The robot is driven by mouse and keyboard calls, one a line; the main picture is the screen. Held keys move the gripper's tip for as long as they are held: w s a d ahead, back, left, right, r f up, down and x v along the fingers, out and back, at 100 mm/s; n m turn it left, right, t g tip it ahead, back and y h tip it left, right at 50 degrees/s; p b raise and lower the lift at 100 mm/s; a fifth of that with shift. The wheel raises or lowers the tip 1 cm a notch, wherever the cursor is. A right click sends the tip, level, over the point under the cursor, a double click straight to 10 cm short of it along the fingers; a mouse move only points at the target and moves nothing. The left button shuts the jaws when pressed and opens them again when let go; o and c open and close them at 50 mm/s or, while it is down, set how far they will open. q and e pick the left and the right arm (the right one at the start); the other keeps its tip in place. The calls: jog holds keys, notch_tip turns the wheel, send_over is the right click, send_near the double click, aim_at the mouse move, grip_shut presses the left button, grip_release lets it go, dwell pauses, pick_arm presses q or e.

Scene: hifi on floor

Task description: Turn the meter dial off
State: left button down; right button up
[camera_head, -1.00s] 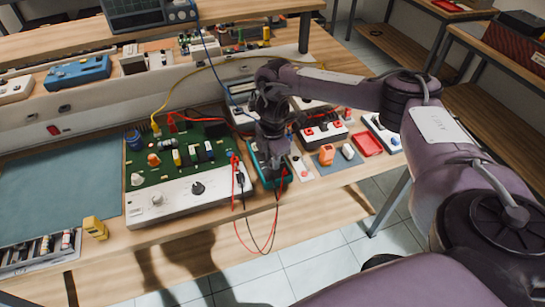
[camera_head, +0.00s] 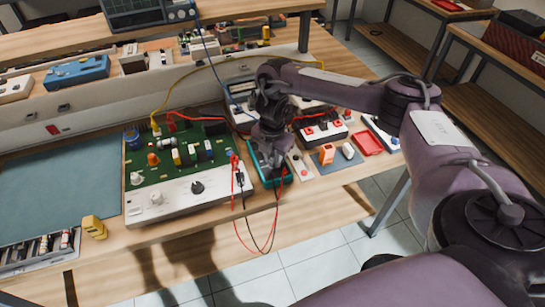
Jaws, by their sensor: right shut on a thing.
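The meter (camera_head: 270,177) is a teal handheld box lying at the front edge of the bench. Red and black leads hang from it over the edge. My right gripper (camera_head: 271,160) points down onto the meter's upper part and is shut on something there. The dial is hidden under the gripper, so its setting cannot be seen. My left gripper is out of view.
A green circuit board on a white panel (camera_head: 175,200) with knobs stands left of the meter. A white strip with a red button (camera_head: 301,167), an orange block (camera_head: 327,153) and a red tray (camera_head: 367,143) lie to the right. A yellow block (camera_head: 94,227) sits at the front left.

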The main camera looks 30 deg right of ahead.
aim_at(273, 160)
jog(key=n+b, duration=0.1)
jog(key=n, duration=0.4)
jog(key=shift+n, duration=0.3)
jog(key=n, duration=0.4)
jog(key=shift+r, duration=0.1)
jog(key=shift+n, duration=1.7)
jog(key=o, duration=1)
notch_tip(273, 160, up, 8)
jog(key=p, duration=0.2)
jog(key=shift+p, duration=0.3)
jog(key=shift+s+f, duration=0.15)
jog(key=shift+f, duration=0.05)
